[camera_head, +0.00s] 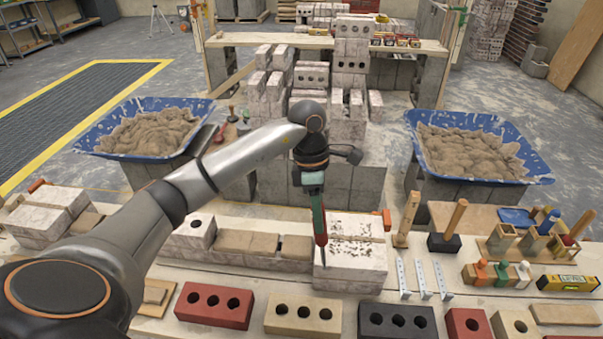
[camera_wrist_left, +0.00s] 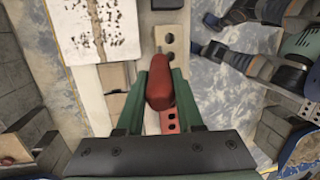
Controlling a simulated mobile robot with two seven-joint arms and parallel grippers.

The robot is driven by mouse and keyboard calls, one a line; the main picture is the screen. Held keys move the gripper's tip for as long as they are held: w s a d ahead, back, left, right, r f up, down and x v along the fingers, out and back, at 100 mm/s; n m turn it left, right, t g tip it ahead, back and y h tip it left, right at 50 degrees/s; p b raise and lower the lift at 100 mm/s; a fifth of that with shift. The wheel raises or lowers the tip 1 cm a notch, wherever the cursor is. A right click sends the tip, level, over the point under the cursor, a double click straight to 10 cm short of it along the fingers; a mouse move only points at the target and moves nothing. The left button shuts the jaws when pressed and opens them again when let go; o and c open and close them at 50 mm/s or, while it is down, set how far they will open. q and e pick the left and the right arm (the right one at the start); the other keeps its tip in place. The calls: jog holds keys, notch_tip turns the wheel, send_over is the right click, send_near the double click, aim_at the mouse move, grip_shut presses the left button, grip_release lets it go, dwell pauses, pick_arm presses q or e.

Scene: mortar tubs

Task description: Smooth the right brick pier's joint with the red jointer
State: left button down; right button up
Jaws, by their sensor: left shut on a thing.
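My left gripper (camera_head: 319,222) is shut on the red jointer, with its fingers pointing down. In the wrist view the red jointer (camera_wrist_left: 160,88) sits between the two green fingers. The right brick pier (camera_head: 350,275) is of pale, whitish bricks, with dark specks on top. In the head view the jointer overlaps the pier's left part; I cannot tell whether it touches. In the wrist view the pier's speckled top (camera_wrist_left: 95,30) lies up and left of the jointer, apart from it.
Blue tubs of mortar stand at left (camera_head: 150,103) and right (camera_head: 480,128). Another brick pier (camera_head: 45,215) is at the bench's left. Red, tan and dark cored bricks lie along the front. Metal brackets, a float, a tool holder and a yellow level (camera_head: 568,283) crowd the right side.

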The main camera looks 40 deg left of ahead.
pick_arm(q)
jog(key=w+a+r+n+t, duration=0.4)
jog(key=a+n, duration=0.4)
jog(key=n, duration=0.8)
notch_tip(320, 180, down, 8)
jog(key=w+b, duration=0.1)
jog(key=b, duration=0.4)
jog(key=shift+a+f+b, duration=0.2)
jog(key=shift+a+b, duration=0.05)
jog(key=shift+b, duration=0.1)
jog(key=shift+f+b, duration=0.3)
jog(key=shift+f, duration=0.35)
jog(key=shift+d, duration=0.15)
